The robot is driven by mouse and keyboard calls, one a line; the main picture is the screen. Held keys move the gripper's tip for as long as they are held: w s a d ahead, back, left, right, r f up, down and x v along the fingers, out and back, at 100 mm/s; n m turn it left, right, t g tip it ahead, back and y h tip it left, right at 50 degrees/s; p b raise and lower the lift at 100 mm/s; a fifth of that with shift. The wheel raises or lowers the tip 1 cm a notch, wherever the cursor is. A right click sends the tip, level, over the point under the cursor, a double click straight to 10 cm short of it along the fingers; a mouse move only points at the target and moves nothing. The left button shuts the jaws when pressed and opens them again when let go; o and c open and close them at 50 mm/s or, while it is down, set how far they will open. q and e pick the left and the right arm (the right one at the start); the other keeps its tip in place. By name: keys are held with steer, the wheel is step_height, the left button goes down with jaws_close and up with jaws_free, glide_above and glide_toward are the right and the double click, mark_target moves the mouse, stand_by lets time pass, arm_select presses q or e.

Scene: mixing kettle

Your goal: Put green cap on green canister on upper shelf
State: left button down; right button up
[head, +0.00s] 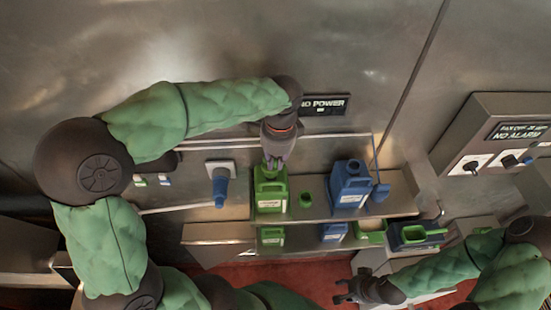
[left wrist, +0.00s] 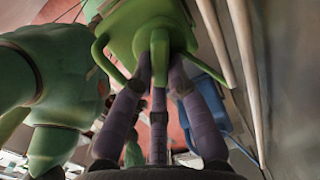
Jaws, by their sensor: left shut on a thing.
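The green canister (head: 270,192) stands upright on the upper shelf (head: 300,211). My left gripper (head: 273,163) is directly above its top, pointing down. In the left wrist view its fingers (left wrist: 158,82) are shut around a small green piece, seemingly the green cap (left wrist: 160,43), at the top of the green canister (left wrist: 140,22). The cap meets the canister's top there; I cannot tell whether it is seated. My right gripper (head: 343,291) is low, right of centre, away from the canister, with its fingers apart and empty.
A small green cup-like piece (head: 306,200) and a blue canister (head: 350,185) stand to the right on the upper shelf. Another green canister (head: 272,237) and blue canister (head: 333,232) are below. Open bins (head: 415,236) and a wall panel (head: 500,140) are at right.

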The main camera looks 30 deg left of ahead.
mark_target(276, 160)
arm_select(q)
steer(key=shift+f, duration=0.4)
stand_by(0.4)
steer(key=c, duration=0.7)
jaws_free()
steer(key=shift+r, duration=0.1)
steer(key=shift+d+r+p, duration=0.15)
steer(key=shift+r+p, duration=1.2)
steer(key=shift+r, duration=0.4)
steer(key=shift+d+r+p, duration=0.1)
steer(key=shift+r+p, duration=1.25)
steer(key=shift+r, duration=0.35)
steer(key=shift+f, duration=0.1)
